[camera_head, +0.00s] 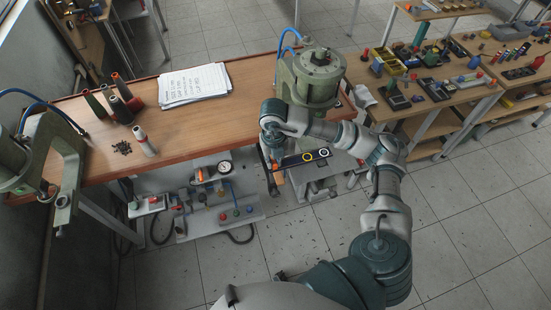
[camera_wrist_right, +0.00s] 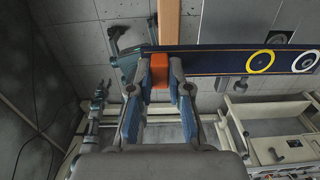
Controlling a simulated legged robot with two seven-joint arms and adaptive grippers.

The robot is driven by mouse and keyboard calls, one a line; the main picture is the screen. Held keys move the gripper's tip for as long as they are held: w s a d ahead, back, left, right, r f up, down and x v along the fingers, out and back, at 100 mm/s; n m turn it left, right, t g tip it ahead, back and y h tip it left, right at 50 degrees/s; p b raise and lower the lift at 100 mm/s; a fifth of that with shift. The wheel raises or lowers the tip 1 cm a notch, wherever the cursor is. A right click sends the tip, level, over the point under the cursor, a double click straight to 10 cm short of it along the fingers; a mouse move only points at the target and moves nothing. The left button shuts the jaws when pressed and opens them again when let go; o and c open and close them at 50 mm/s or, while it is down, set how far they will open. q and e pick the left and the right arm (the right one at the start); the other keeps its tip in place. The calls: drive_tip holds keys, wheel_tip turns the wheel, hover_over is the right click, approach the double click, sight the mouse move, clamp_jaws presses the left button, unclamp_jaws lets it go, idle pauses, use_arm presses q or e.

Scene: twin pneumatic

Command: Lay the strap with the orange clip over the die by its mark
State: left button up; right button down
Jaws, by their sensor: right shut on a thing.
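My right gripper (camera_head: 276,178) is in front of the bench's front edge, below the right-hand green press. In the right wrist view its blue-padded fingers (camera_wrist_right: 160,82) are shut on the orange clip (camera_wrist_right: 159,72). The dark blue strap (camera_wrist_right: 205,62) runs sideways from the clip, with a yellow ring and a white ring at its right end. In the head view the strap (camera_head: 303,158) hangs in the air over the floor side, to the right of the gripper. The die and its mark cannot be made out. My left gripper is not in view.
The right green press (camera_head: 316,75) stands at the bench's right end; another press (camera_head: 60,165) stands at the left. The wooden bench top (camera_head: 190,125) is clear in the middle, with papers (camera_head: 194,84) and several thread cones (camera_head: 118,105). A valve panel (camera_head: 220,215) sits below.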

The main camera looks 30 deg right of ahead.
sight(274, 169)
drive_tip(key=shift+f+b, duration=0.2)
drive_tip(key=shift+b, duration=0.1)
drive_tip(key=shift+a+f+b, duration=0.15)
drive_tip(key=shift+f+b, duration=0.4)
drive_tip(key=shift+f, duration=0.1)
drive_tip(key=shift+f+b, duration=1.05)
drive_tip(key=shift+f, duration=0.3)
drive_tip(key=shift+s, duration=0.1)
